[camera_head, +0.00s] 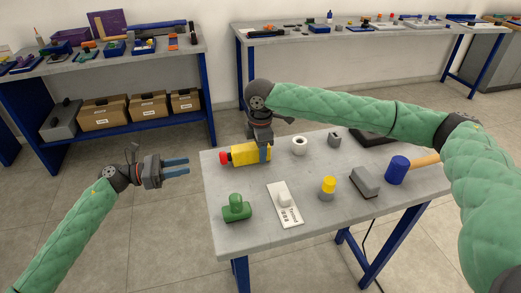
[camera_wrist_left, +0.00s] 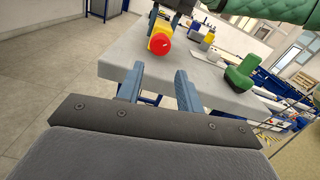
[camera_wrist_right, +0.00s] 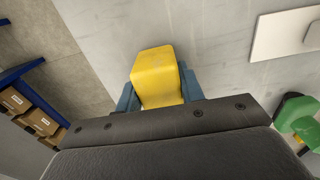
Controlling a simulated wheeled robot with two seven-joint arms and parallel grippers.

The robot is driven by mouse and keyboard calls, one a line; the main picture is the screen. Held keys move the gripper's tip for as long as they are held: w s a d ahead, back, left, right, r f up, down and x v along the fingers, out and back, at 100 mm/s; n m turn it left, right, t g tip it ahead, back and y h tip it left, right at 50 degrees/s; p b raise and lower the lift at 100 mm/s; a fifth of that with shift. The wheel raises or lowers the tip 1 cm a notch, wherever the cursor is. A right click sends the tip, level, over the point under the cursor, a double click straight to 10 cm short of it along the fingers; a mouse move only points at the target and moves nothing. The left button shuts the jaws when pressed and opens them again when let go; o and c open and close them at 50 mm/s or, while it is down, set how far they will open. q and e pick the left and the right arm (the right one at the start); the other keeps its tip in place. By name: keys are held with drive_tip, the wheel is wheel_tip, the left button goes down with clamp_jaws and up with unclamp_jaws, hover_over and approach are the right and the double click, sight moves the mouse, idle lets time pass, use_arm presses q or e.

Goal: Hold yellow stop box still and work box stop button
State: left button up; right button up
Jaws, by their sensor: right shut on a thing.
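The yellow stop box (camera_head: 238,154) lies on the grey table near its left edge, with its red stop button (camera_head: 224,157) facing left. My right gripper (camera_head: 264,153) is shut on the box from above; the right wrist view shows the yellow box (camera_wrist_right: 157,75) between its fingers. My left gripper (camera_head: 176,166) is open and empty, left of the table and apart from the button. In the left wrist view the red button (camera_wrist_left: 160,44) faces the camera, beyond the open blue fingers (camera_wrist_left: 157,82).
The table (camera_head: 250,226) also holds a green stamp-like object (camera_head: 236,208), a white labelled plate (camera_head: 285,205), a yellow-topped cylinder (camera_head: 328,188), a grey block (camera_head: 365,182), a white ring (camera_head: 300,145) and a blue-headed mallet (camera_head: 397,169). Open floor lies around my left gripper.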

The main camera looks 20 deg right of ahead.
sight(218, 166)
idle(0.3)
use_arm(q)
drive_tip(key=o, duration=0.4)
drive_tip(key=shift+d, duration=0.15)
drive_tip(key=shift+o, duration=0.2)
drive_tip(key=shift+m, duration=0.7)
drive_tip(key=shift+d, duration=5.45)
drive_tip(key=c, duration=0.9)
